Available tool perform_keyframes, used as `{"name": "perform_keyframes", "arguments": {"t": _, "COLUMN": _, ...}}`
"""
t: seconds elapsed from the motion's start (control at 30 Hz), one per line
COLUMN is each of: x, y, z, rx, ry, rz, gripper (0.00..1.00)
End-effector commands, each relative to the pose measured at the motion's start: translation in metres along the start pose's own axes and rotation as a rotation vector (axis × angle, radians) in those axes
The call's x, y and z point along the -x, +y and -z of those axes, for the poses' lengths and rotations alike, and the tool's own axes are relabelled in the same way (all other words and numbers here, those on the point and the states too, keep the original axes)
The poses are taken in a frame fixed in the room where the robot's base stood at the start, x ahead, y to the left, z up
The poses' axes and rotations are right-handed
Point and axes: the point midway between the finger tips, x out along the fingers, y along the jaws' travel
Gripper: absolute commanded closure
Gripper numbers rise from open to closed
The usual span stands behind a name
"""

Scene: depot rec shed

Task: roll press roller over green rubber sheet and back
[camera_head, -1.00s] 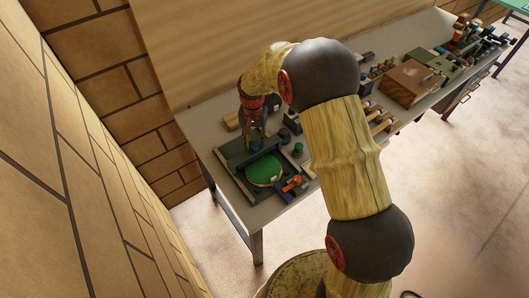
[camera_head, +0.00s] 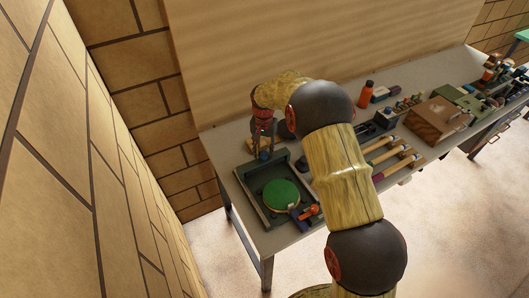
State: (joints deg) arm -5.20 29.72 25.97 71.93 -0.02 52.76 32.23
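The green rubber sheet (camera_head: 281,195) is a round green piece on a paddle, lying in a dark green tray (camera_head: 257,212) at the bench's left end. The whole round face shows. What looks like the press roller (camera_head: 243,170) is a dark bar across the far end of the tray, beyond the sheet, with a small blue part (camera_head: 264,155) on top. My gripper (camera_head: 264,149) points down with its fingers at the blue part and seems closed on it. The fingertips are small and hard to make out.
An orange-tipped tool (camera_head: 310,211) lies at the tray's near right corner. A board wall rises behind; a block wall is left.

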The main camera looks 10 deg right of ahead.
Motion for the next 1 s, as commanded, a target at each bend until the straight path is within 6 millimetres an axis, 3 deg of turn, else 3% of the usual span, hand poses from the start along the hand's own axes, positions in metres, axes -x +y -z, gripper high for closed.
{"name": "perform_keyframes", "arguments": {"t": 0.33, "x": 0.003, "y": -0.003, "z": 0.002, "rx": 0.001, "ry": 0.008, "rz": 0.006, "gripper": 0.51}}
{"name": "perform_keyframes", "arguments": {"t": 0.67, "x": 0.005, "y": -0.002, "z": 0.002, "rx": 0.0, "ry": 0.007, "rz": 0.005, "gripper": 0.51}}
{"name": "perform_keyframes", "arguments": {"t": 0.83, "x": 0.024, "y": -0.002, "z": 0.003, "rx": 0.0, "ry": 0.008, "rz": 0.006, "gripper": 0.51}}
{"name": "perform_keyframes", "arguments": {"t": 1.0, "x": 0.059, "y": -0.002, "z": 0.003, "rx": 0.001, "ry": 0.01, "rz": 0.007, "gripper": 0.51}}
